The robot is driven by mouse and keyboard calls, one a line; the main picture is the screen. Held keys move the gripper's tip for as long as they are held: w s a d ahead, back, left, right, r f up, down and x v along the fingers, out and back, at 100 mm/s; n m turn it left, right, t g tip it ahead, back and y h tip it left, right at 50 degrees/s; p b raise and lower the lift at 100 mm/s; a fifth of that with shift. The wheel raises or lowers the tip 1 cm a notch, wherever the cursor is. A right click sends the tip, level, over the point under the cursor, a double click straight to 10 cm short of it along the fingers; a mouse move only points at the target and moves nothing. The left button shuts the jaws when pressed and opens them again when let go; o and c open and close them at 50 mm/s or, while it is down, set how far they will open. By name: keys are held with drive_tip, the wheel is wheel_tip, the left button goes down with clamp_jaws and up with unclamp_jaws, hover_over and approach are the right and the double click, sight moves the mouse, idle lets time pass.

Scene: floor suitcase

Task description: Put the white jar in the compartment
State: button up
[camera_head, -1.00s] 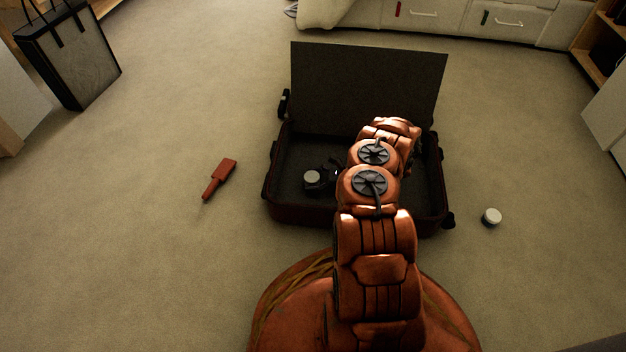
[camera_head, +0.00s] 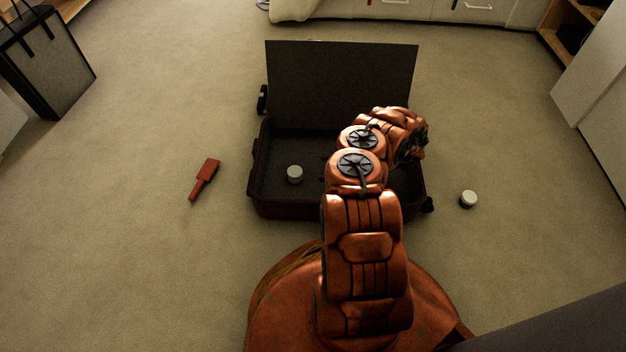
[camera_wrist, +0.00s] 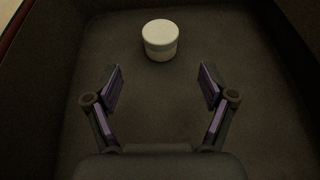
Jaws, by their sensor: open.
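A white jar (camera_head: 294,174) stands upright on the floor of the open black suitcase (camera_head: 258,165), in its left part in the head view. A second white jar (camera_head: 468,199) stands on the carpet to the right of the suitcase. In the wrist view, my gripper (camera_wrist: 160,85) is open and empty inside the suitcase. The white jar in the suitcase (camera_wrist: 160,42) is centred beyond the fingertips and apart from them. In the head view my arm covers the right part of the suitcase and hides the gripper.
The suitcase lid (camera_head: 341,85) stands up at the back. A reddish-brown brush-like object (camera_head: 205,177) lies on the carpet to the left. A dark bag (camera_head: 45,65) stands at the far left. White drawers (camera_head: 470,10) line the back. Carpet around the suitcase is mostly clear.

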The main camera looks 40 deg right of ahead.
drive_tip(key=w+a+r+n+g+y, duration=0.25)
drive_tip(key=w+a+r+n, duration=0.2)
drive_tip(key=a+r, duration=0.55)
drive_tip(key=w+a+r+n+g+y, duration=0.1)
drive_tip(key=w+a+r+n+g, duration=0.3)
drive_tip(key=a+r, duration=0.7)
drive_tip(key=s+a+r+n+g, duration=0.3)
drive_tip(key=s+a+r+n, duration=0.2)
drive_tip(key=a+r, duration=0.25)
drive_tip(key=s+a+r+n+g+h, duration=0.25)
drive_tip(key=s+a+r+n, duration=0.2)
drive_tip(key=s, duration=0.25)
drive_tip(key=s+a+r+n+g+h, duration=0.1)
drive_tip(key=s+a+r+n+h, duration=0.3)
drive_tip(key=s, duration=0.3)
drive_tip(key=s+d+r+n+h, duration=0.1)
drive_tip(key=s+d+n+h, duration=0.1)
drive_tip(key=s, duration=0.7)
drive_tip(key=s+d+r+n+h, duration=0.2)
drive_tip(key=s+d+n+h, duration=0.1)
drive_tip(key=s, duration=0.6)
drive_tip(key=shift+d+r+t+h, duration=0.2)
drive_tip(key=shift+r+t+h, duration=0.1)
drive_tip(key=shift+h, duration=0.5)
